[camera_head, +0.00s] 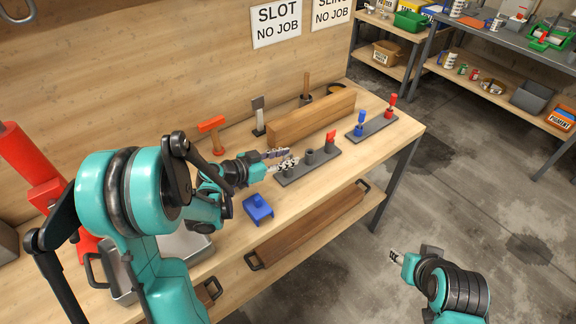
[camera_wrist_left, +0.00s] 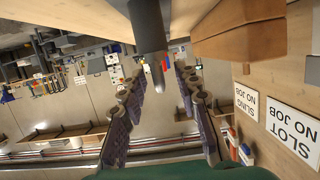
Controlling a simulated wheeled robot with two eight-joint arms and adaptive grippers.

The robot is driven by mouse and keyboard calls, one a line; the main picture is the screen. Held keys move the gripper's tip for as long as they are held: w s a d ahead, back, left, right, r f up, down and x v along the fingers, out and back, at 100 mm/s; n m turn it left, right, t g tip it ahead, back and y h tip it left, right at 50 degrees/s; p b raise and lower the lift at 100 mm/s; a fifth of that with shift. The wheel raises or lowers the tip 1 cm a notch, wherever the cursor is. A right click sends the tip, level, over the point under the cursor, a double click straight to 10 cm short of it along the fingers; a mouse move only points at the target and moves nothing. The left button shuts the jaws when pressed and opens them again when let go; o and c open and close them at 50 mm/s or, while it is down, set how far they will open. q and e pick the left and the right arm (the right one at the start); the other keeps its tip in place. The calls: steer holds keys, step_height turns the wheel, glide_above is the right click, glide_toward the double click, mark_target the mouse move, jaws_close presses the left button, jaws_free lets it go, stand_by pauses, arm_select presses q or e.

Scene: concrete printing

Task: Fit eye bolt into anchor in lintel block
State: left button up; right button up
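I cannot pick out an eye bolt or an anchor with certainty. A long brown block (camera_head: 312,117) lies on the bench; it also shows in the left wrist view (camera_wrist_left: 240,35). In front of it is a dark grey strip (camera_head: 319,165) with short grey posts (camera_head: 310,156) and a red piece at its right end. My left gripper (camera_head: 281,159) is over the strip's left end. In the left wrist view my left gripper (camera_wrist_left: 162,95) is open, fingers apart, with a dark grey post (camera_wrist_left: 148,25) ahead between them. My right gripper (camera_head: 396,257) is over the floor, off the bench.
A second grey strip (camera_head: 376,127) carries a blue peg (camera_head: 360,121) and a red peg (camera_head: 391,106). A blue block (camera_head: 258,208) sits near the bench's front edge. A red-headed hammer (camera_head: 212,127) and a chisel-like tool (camera_head: 258,115) stand behind. Shelves stand at the back right.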

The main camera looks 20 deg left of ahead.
arm_select(q)
steer(key=shift+w+d+f, duration=0.1)
steer(key=shift+w+d, duration=0.15)
steer(key=shift+w, duration=0.1)
jaws_close()
